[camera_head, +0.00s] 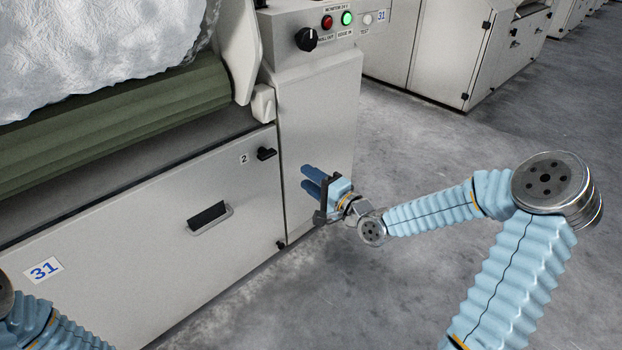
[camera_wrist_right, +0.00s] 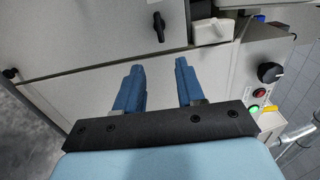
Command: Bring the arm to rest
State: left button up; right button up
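My right arm comes in from the right in a light blue ribbed sleeve. Its gripper (camera_head: 312,181) is in front of the machine's front, near the edge between door 2 and the control column. In the right wrist view the two blue fingers (camera_wrist_right: 157,86) stand apart with nothing between them, so the gripper is open and empty. They point at the pale panels and look clear of them, though the exact gap is hard to judge. Part of my left arm (camera_head: 45,325) shows at the bottom left; its gripper is out of the picture.
The machine's lower door (camera_head: 130,255) has a dark recessed handle (camera_head: 210,217) and a latch (camera_head: 266,154). Above are a green roller (camera_head: 120,125) and white fibre (camera_head: 90,50). The control column has a black knob (camera_head: 306,39) and a lit green lamp (camera_head: 347,18). Open floor (camera_head: 400,290) lies right.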

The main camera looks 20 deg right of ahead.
dwell(0.3)
jog(key=s+a+f+n+g+p, duration=0.3)
jog(key=s+a+f+g, duration=0.2)
jog(key=a+f, duration=0.25)
jog(key=s+a+f+n+g+p, duration=0.35)
jog(key=a+f, duration=0.25)
jog(key=f, duration=0.2)
jog(key=s+f+n+g+p, duration=0.1)
jog(key=s+f+n+g, duration=0.1)
jog(key=s, duration=0.3)
jog(key=s+f+n+g+h+p, duration=0.1)
jog(key=s+f+n+g, duration=0.1)
jog(key=s, duration=0.4)
jog(key=s+a+f+n+g+h+p, duration=0.1)
jog(key=s+f+n+g, duration=0.1)
jog(key=s+f+g, duration=0.1)
jog(key=s+f, duration=0.1)
jog(key=s, duration=0.1)
jog(key=shift+s+g, duration=0.35)
jog(key=shift+s, duration=0.05)
jog(key=shift+r, duration=0.1)
